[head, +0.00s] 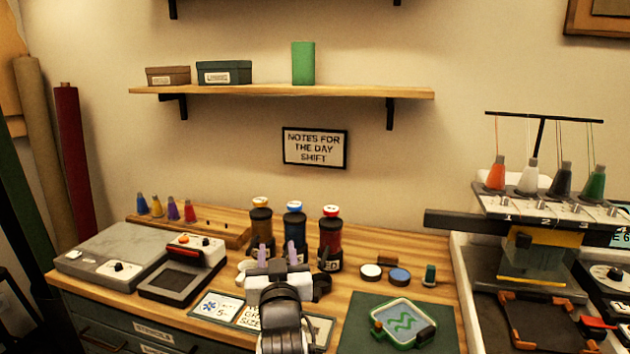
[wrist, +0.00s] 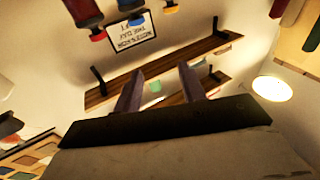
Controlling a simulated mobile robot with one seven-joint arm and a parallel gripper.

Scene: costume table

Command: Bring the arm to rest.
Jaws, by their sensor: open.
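My gripper (head: 277,254) is in front of the table's back row in the head view, above the front part of the wooden table (head: 345,282). Its two fingers point up and away toward the wall. In the wrist view the fingers of my gripper (wrist: 158,88) stand apart with nothing between them, so it is open and empty. Beyond them, the wrist view shows the wall shelf (wrist: 200,55) upside down.
Three capped bottles (head: 294,229) stand just behind my gripper. A grey and black device (head: 183,270) is at left. A green mat (head: 362,333) with a hooped patch (head: 403,321) lies at right, beside an embroidery machine (head: 540,250). The air above the table's middle is clear.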

